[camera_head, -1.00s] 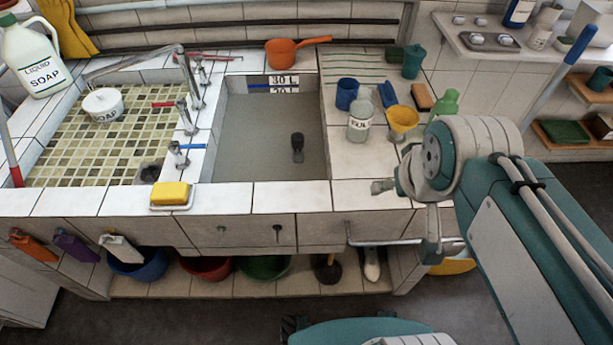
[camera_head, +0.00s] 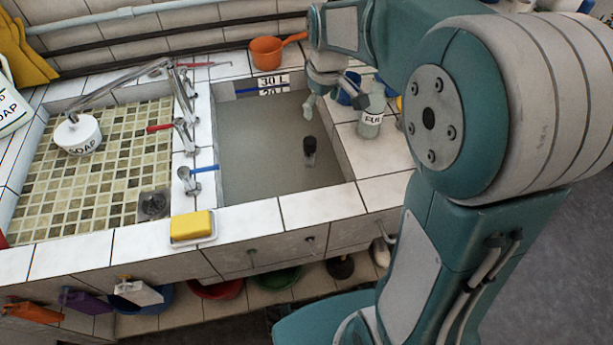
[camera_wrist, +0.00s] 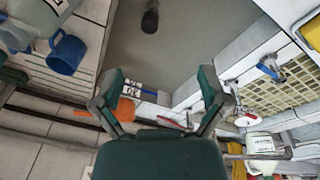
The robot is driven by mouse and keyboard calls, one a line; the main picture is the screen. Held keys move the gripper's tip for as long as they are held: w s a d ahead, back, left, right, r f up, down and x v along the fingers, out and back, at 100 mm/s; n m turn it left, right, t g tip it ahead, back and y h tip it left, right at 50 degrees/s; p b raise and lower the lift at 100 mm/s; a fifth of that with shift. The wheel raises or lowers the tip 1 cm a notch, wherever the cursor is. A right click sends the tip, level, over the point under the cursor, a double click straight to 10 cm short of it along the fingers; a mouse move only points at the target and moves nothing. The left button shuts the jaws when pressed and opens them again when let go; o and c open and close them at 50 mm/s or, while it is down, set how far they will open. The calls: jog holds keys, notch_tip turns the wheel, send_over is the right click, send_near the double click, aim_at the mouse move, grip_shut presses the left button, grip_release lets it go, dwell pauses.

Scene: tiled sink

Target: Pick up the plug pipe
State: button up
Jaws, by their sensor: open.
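The plug pipe (camera_head: 309,150) is a short dark upright piece in the grey, water-filled right basin (camera_head: 255,155). Its lower part looks blurred under the surface. In the wrist view the plug pipe (camera_wrist: 150,20) shows near the top edge, beyond my fingertips. My gripper (camera_head: 318,103) hangs over the right side of the basin, above and behind the plug pipe and apart from it. In the wrist view my gripper (camera_wrist: 165,88) has its two fingers spread wide with nothing between them.
A glass jar (camera_head: 371,115) and a blue cup (camera_head: 352,90) stand on the tiled ledge close right of my gripper. An orange pan (camera_head: 266,54) sits at the back. Taps (camera_head: 186,135) line the left divider. Yellow soap (camera_head: 191,225) lies on the front ledge.

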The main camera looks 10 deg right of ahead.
jog(key=w+f+n+g, duration=0.1)
jog(key=w+f, duration=0.4)
jog(key=f, duration=0.1)
jog(key=n, duration=0.2)
send_over(309, 139)
jog(key=shift+g, duration=0.4)
notch_tip(309, 139, down, 5)
jog(key=shift+s+a+r, duration=0.1)
jog(key=shift+s+a, duration=0.05)
jog(key=shift+f, duration=0.3)
jog(key=f, duration=0.2)
jog(key=d+f, duration=0.1)
jog(key=f, duration=0.1)
jog(key=shift+f, duration=0.4)
jog(key=shift+a+f, duration=0.25)
jog(key=shift+f, duration=0.35)
notch_tip(309, 139, down, 4)
jog(key=shift+a+r, duration=0.1)
jog(key=shift+r, duration=0.05)
jog(key=shift+f, duration=0.5)
grip_shut()
